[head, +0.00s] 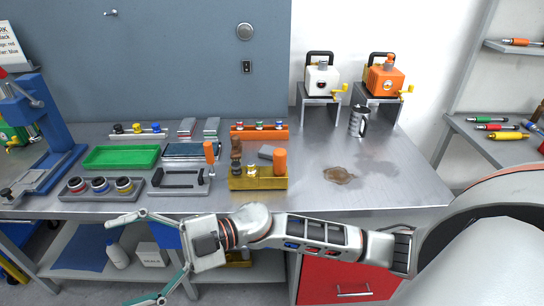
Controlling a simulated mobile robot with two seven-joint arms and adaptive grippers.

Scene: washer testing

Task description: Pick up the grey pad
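A small grey block that looks like the grey pad (266,152) lies on the metal bench, just behind a yellow holder (240,183). The holder's brown-handled and orange-topped items partly hide it. My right gripper (130,260) reaches in from the right across the front of the bench. Its two fingers are spread wide, with nothing between them. It is in front of and below the bench's front edge in the picture, to the left of the pad and apart from it. My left gripper is not in view.
A green tray (121,157), a dark holder with round pots (102,188) and a grey frame (180,181) stand left of the yellow holder. An orange rack (259,133) is behind the pad. A brown spill (339,175) and a metal mug (358,121) are to the right.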

